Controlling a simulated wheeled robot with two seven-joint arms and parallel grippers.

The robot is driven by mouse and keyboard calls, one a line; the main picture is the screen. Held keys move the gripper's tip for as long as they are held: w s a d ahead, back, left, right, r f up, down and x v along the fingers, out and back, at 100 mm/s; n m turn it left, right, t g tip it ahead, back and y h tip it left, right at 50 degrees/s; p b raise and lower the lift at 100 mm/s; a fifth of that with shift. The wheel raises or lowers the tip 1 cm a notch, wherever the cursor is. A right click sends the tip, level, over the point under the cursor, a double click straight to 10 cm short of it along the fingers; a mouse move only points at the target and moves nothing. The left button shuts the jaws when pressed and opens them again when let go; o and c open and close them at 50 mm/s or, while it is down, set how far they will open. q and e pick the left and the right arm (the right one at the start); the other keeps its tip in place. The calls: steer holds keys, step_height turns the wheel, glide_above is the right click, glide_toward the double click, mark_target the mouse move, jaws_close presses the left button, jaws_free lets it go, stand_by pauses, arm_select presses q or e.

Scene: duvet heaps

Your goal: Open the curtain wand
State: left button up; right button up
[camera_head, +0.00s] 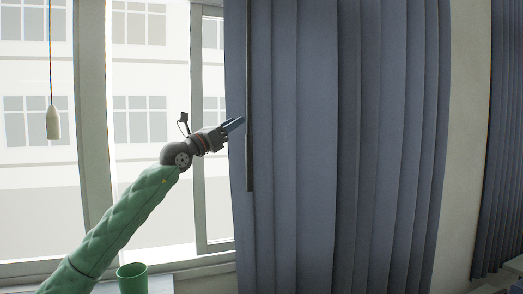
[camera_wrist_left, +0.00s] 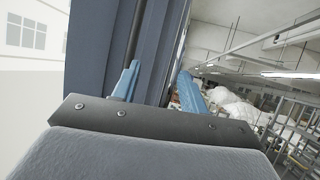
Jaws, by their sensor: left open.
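The curtain wand (camera_head: 249,100) is a thin dark rod hanging upright along the left part of the blue-grey curtain (camera_head: 310,150). Its lower end is free, in front of the cloth. My left gripper (camera_head: 238,123) points right at the curtain's left edge, close beside the wand at about the middle of its visible length. In the left wrist view the gripper (camera_wrist_left: 158,88) has its two blue fingers spread apart. The wand (camera_wrist_left: 136,35) shows there as a dark line just above the left finger. I cannot tell whether they touch. My right gripper is not in view.
Bright window panes (camera_head: 150,110) lie behind my left arm. A white pull (camera_head: 53,122) hangs on a cord at the left. A green cup (camera_head: 132,278) stands low near the sill. A second curtain (camera_head: 500,150) hangs at the far right. White heaps (camera_wrist_left: 236,108) show beyond the fingers.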

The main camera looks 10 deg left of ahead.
mark_target(247, 148)
arm_select(q)
steer(key=w+a+f+n+g+y, duration=0.1)
steer(key=w+f+y, duration=0.1)
steer(key=f+y, duration=0.15)
steer(key=w+a+f+g+y, duration=0.1)
steer(key=w+f+y, duration=0.15)
steer(key=f, duration=0.25)
steer(key=p+x, duration=0.2)
steer(key=x, duration=0.1)
steer(key=p+x, duration=0.2)
steer(key=x, duration=0.1)
steer(key=shift+d+p, duration=0.35)
steer(key=shift+w+d+f, duration=0.15)
steer(key=shift+w+d, duration=0.1)
steer(key=shift+w, duration=0.25)
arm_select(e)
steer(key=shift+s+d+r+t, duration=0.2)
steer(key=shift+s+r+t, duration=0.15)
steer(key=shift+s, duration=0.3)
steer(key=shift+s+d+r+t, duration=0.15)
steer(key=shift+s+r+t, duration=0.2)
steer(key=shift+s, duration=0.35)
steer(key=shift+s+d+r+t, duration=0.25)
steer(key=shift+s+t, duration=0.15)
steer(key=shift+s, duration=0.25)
arm_select(q)
jaws_close()
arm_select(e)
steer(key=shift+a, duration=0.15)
